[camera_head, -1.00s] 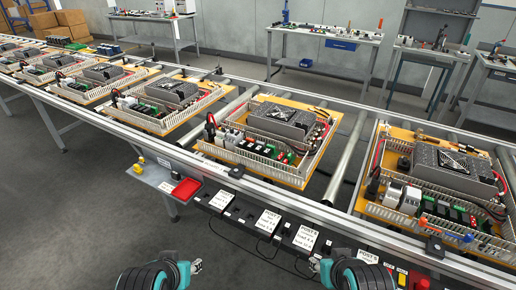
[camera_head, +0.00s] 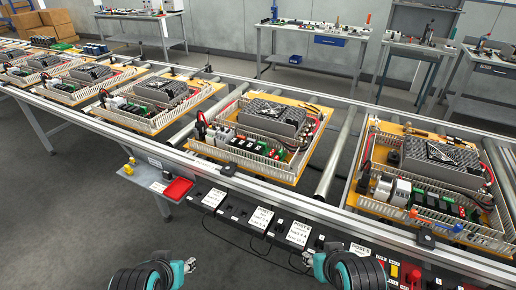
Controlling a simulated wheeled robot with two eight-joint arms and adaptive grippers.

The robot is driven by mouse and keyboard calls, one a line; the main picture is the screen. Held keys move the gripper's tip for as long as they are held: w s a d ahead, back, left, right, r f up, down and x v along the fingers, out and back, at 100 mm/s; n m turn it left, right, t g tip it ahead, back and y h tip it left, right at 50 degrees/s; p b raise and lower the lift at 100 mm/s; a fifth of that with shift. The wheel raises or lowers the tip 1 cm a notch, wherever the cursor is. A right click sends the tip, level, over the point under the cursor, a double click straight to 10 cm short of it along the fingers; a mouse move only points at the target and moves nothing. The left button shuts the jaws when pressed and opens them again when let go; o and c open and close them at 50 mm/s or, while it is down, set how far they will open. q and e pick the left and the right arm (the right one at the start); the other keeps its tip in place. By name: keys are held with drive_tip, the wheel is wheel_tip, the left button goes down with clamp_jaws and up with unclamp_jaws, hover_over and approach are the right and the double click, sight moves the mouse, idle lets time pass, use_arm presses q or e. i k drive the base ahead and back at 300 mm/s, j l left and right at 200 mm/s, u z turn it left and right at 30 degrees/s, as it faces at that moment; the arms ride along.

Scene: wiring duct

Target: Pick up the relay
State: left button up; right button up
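Several orange panels with wiring duct frames stand on the conveyor; the middle panel (camera_head: 292,180) and the right panel (camera_head: 352,205) are nearest. Small white modules (camera_head: 224,135) sit at the left of the middle panel, and grey-white modules (camera_head: 402,189) sit on the right one. I cannot tell which small module is the relay. My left gripper (camera_head: 190,265) and my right gripper (camera_head: 307,259) are low in front of the conveyor, apart from the panels. Their fingers are too small to read.
A black rail with white labels (camera_head: 261,218) runs along the conveyor's front edge. A red tray (camera_head: 178,188) and a yellow item (camera_head: 128,166) sit on a side shelf left of it. Workbenches (camera_head: 325,38) stand behind. Open floor lies at front left.

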sight(241, 145)
drive_tip(key=z, duration=0.4)
drive_tip(key=i+j+z, duration=0.3)
drive_tip(key=z, duration=0.15)
drive_tip(key=i+j+z, duration=0.2)
drive_tip(key=j+z, duration=0.3)
drive_tip(key=i+j, duration=0.1)
drive_tip(key=j, duration=0.25)
drive_tip(key=i+j, duration=0.1)
drive_tip(key=j, duration=0.2)
drive_tip(key=i+j+z, duration=0.1)
drive_tip(key=j, duration=0.25)
drive_tip(key=i+j, duration=0.1)
drive_tip(key=j, duration=0.25)
